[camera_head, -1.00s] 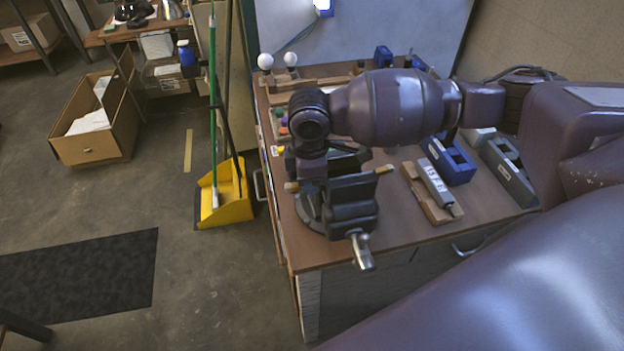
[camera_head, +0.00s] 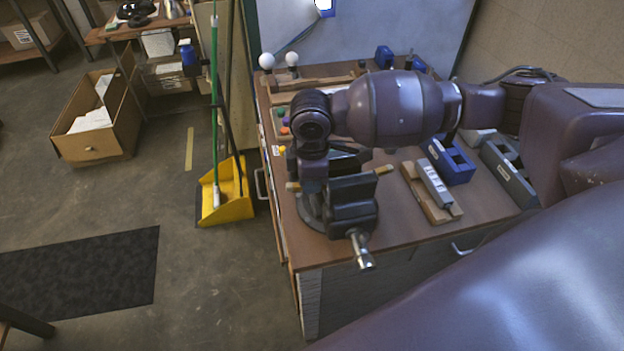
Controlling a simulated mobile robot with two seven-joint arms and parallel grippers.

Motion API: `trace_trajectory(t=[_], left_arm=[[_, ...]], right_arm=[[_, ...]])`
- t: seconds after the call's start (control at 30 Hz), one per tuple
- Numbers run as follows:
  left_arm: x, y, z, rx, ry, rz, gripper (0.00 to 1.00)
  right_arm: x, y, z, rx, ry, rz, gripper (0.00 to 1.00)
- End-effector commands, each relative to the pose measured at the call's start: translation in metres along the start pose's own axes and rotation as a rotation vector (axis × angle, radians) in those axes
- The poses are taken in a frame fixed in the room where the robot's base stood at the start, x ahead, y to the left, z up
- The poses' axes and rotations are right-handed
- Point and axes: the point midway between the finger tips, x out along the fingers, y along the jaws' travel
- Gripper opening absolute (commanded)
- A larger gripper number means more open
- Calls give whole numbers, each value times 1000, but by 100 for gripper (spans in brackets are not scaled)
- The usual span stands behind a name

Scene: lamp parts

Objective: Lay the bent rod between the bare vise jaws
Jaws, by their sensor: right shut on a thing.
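The dark vise (camera_head: 352,211) stands at the near left corner of the workbench, with its metal handle hanging over the front edge. My right gripper (camera_head: 314,184) points down at the vise from above. It is shut on the bent rod, whose brass-coloured left end (camera_head: 292,186) sticks out left of the gripper. Another brass-coloured end (camera_head: 383,169) shows right of the jaws. The rod's middle is hidden by my gripper and the vise jaws, so I cannot tell whether it rests on the vise or hangs just above. My left gripper is out of view.
A wooden block with a grey labelled bar (camera_head: 433,187), a blue holder (camera_head: 449,162) and a grey holder (camera_head: 507,172) lie right of the vise. White bulbs (camera_head: 267,61) stand at the back left. A yellow dustpan (camera_head: 228,196) stands on the floor left of the bench.

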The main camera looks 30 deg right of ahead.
Motion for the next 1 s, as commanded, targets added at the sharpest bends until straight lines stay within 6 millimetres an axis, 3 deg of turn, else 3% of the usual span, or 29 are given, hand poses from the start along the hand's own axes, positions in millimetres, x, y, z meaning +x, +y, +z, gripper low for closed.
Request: trace_trajectory(t=[0.03,0.37,0.4,0.57,0.87,1.0], left_arm=[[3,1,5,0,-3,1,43],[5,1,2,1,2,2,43],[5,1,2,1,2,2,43],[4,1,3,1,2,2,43],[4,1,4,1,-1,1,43],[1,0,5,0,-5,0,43]], right_arm=[[30,-12,9,1,-29,-46,0],[30,-12,9,2,-29,-46,0],[30,-12,9,2,-29,-46,20],[30,-12,9,2,-29,-46,45],[29,-12,9,2,-28,-45,46],[19,-11,8,2,-26,-41,46]])
